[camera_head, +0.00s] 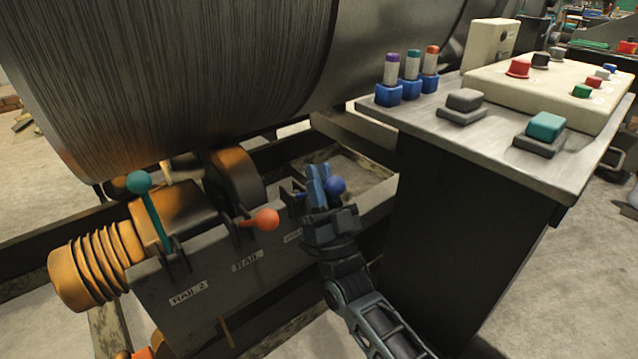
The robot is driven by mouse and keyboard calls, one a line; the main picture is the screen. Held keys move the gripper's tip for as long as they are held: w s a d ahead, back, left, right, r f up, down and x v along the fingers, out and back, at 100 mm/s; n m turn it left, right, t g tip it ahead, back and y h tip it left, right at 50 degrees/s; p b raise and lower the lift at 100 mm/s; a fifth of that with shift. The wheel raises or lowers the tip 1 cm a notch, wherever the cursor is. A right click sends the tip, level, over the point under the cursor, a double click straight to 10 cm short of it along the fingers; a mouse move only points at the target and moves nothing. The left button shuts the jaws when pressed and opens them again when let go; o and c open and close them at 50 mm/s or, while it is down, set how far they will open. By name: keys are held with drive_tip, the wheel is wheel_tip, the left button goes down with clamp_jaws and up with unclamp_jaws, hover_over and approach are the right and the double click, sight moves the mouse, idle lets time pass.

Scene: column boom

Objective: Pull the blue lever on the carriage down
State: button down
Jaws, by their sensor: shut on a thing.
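The blue lever has a round blue knob (336,186), which shows at the right end of the carriage (205,285). My gripper (318,182) is at this lever, with its fingers shut on it just left of the knob. The lever's shaft is mostly hidden by my fingers and wrist. A teal-knobbed lever (140,183) on the carriage stands upright at the left. An orange-knobbed lever (266,219) in the middle points out toward the right, close to level.
A grey table (590,170) stands right of my arm, with a control box (540,85), coloured buttons and several capped cylinders in blue holders. A large dark roll (200,70) hangs over the carriage. Label plates sit below the levers.

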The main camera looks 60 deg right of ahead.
drive_tip(key=shift+s+d+f, duration=0.15)
drive_tip(key=shift+f, duration=0.05)
drive_tip(key=c, duration=1.4)
unclamp_jaws()
drive_tip(key=shift+o, duration=1.2)
drive_tip(key=v, duration=0.7)
drive_tip(key=shift+s+f, duration=0.2)
drive_tip(key=shift+f, duration=0.05)
